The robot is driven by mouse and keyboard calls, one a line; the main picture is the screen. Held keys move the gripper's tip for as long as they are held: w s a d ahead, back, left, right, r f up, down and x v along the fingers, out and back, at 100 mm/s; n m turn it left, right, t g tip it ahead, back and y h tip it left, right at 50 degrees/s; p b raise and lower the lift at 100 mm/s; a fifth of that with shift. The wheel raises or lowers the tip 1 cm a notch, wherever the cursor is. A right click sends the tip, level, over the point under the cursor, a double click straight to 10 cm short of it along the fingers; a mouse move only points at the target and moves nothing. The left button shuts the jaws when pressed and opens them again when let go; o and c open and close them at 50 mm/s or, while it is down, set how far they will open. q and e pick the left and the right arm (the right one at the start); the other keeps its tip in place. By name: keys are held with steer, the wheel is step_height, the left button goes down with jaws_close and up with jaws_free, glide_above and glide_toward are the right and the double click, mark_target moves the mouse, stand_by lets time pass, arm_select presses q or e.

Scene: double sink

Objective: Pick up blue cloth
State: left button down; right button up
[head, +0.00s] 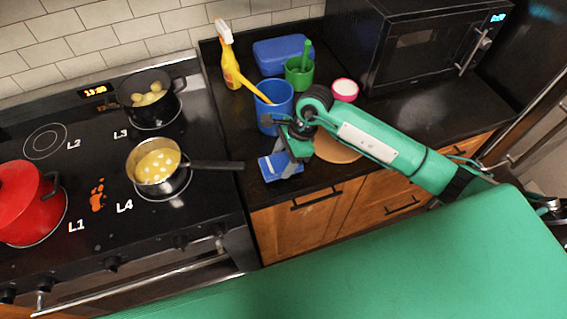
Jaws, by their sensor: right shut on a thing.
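The blue cloth (268,168) is a small blue piece with pale parts, at the front edge of the black counter, right of the stove. My right gripper (288,154) reaches in from the right and is shut on the cloth from above. The fingers hide part of the cloth, and I cannot tell whether it still touches the counter. My left gripper is not in view.
A blue cup (273,108) with a yellow utensil stands just behind my gripper. A green cup (299,73), blue box (283,53), yellow spray bottle (229,66), pink-rimmed bowl (345,89) and round board (337,151) are near. A pan handle (217,165) points toward the cloth.

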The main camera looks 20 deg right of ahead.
mark_target(284, 160)
step_height(284, 160, up, 18)
steer(key=b, duration=0.4)
steer(key=shift+f, duration=0.1)
steer(key=o, duration=0.4)
steer(key=c, duration=0.3)
steer(key=shift+f, duration=0.1)
